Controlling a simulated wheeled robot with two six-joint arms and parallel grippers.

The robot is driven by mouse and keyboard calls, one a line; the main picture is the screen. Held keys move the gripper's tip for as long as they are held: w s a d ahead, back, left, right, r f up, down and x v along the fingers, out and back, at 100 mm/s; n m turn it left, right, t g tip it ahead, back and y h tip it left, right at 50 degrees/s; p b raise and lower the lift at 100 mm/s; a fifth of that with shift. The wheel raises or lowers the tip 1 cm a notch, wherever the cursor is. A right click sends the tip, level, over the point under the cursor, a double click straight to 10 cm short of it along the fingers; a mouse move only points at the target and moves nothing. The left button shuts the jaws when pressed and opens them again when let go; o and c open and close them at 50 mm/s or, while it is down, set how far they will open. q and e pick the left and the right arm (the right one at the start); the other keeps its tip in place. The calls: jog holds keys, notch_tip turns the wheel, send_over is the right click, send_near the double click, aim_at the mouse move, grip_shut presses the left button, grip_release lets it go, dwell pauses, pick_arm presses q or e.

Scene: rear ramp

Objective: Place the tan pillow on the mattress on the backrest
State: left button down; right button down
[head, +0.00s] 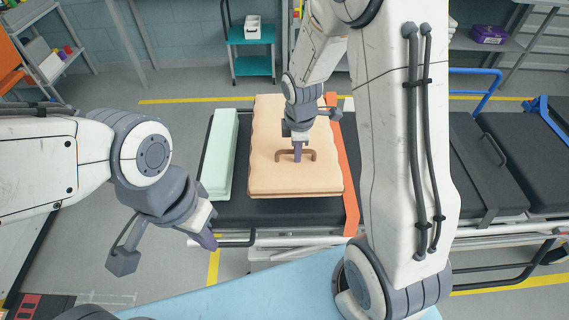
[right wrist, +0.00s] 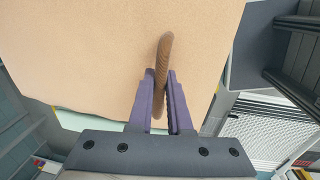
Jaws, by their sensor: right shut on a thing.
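The tan pillow (head: 267,178) is a thick, flat block with a brown handle (head: 311,155) on top. It is over the left part of a stretcher with a black mattress (head: 275,212); I cannot tell whether it touches it. My right gripper (head: 298,157) is shut on the handle, which shows between its purple fingers in the right wrist view (right wrist: 160,100). The pillow (right wrist: 90,50) fills much of that view. My left gripper (head: 208,241) is near the stretcher's front rail, apart from the pillow; its jaw opening is unclear. More black padding (head: 485,165) lies to the right.
A mint-green block (head: 219,155) lies left of the pillow, and an orange strip (head: 346,170) runs along its right. My right arm hides the stretcher's middle. Blue rails (head: 484,90) rise at the back right. A teal cart (head: 252,55) stands behind on open floor.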

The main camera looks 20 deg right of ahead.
aim_at(284, 159)
jog(key=a, duration=0.1)
jog(key=w+a+f, duration=0.1)
jog(key=a+f, duration=0.1)
jog(key=shift+w, duration=0.25)
notch_tip(284, 159, down, 4)
jog(key=shift+a+f, duration=0.1)
jog(key=c, duration=0.8)
grip_release()
jog(key=shift+c, duration=0.2)
jog(key=r, duration=0.4)
jog(key=s+r, duration=0.1)
jog(key=r, duration=0.6)
jog(key=shift+s+a+r+p, duration=0.25)
jog(key=shift+a+r+p, duration=0.05)
jog(key=shift+r+p, duration=0.1)
jog(key=s+a+r+m, duration=0.2)
jog(key=s+a+r, duration=0.1)
jog(key=s, duration=0.4)
jog(key=s+a+r+m+g+y, duration=0.1)
jog(key=s+a+r+m, duration=0.1)
jog(key=s, duration=0.6)
jog(key=s+a+r+m+p, duration=0.1)
jog(key=s+a+r+m, duration=0.2)
jog(key=s+a, duration=0.2)
jog(key=shift+s+a+r+m, duration=0.3)
jog(key=shift+s+r, duration=0.05)
jog(key=shift+s, duration=1.25)
